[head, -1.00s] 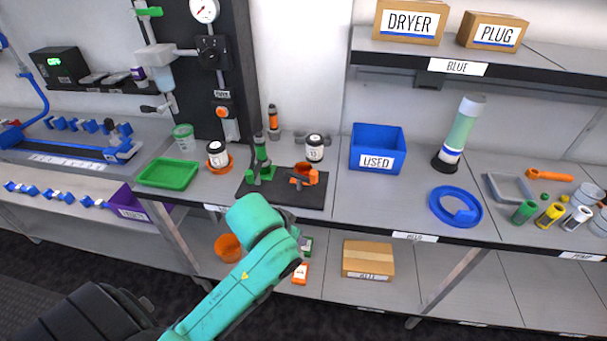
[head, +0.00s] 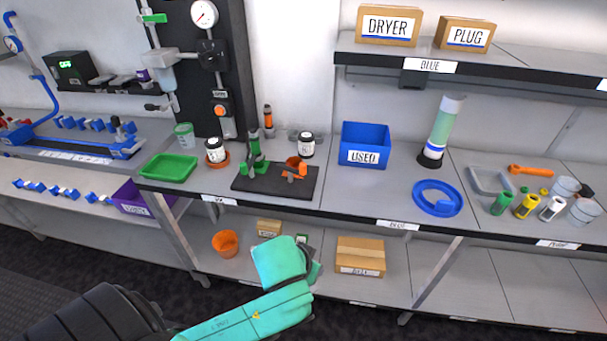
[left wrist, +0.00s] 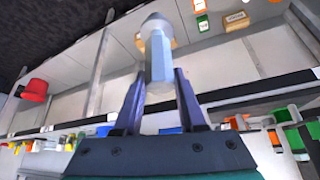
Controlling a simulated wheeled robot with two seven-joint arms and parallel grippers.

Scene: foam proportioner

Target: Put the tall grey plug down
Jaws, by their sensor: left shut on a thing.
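The tall grey plug (left wrist: 158,55) is in the left wrist view, a pale grey faceted body with a rounded wider end pointing away from the gripper. My left gripper (left wrist: 161,76) is shut on it, with one dark finger on each side. The plug is in the air; its clearance from any surface is hard to judge. In the head view my teal left arm hides the gripper and plug, in front of the bench near the lower shelf. My right gripper is in neither current view.
The lower shelf holds an orange bucket (head: 225,243), a small carton (head: 269,228) and a larger carton (head: 360,256). The bench above carries a black mat (head: 247,184), a green tray (head: 169,168), a blue USED bin (head: 365,146) and a blue ring (head: 437,198). Bench space before the bin is clear.

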